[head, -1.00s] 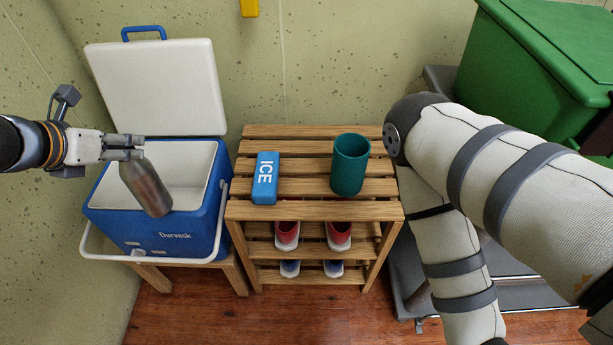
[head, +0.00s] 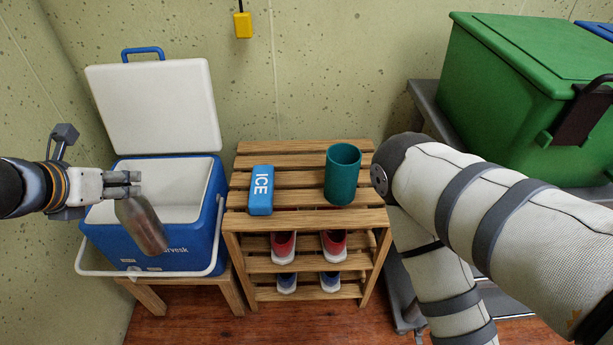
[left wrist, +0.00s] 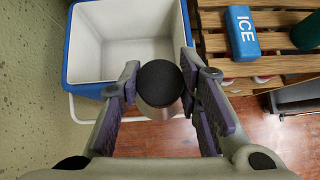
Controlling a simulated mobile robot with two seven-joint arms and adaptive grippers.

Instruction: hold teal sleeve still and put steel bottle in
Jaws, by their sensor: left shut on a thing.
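The steel bottle (head: 143,226) is held tilted in front of the open cooler in the head view. My left gripper (head: 127,184) is shut on its upper end. In the left wrist view the bottle's dark round end (left wrist: 160,83) sits between the fingers. The teal sleeve (head: 342,174) stands upright and open at the top on the right part of the slatted rack's top. Nothing holds it. A corner of it shows in the left wrist view (left wrist: 305,35). My right arm is in view at the right, but its gripper is not seen.
A blue ICE pack (head: 261,190) lies on the rack (head: 285,217) left of the sleeve. The open cooler (head: 190,256) stands on a low stool (head: 160,299) at the left. Shoes (head: 283,247) fill the lower shelves. A green bin (head: 510,85) stands at the right.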

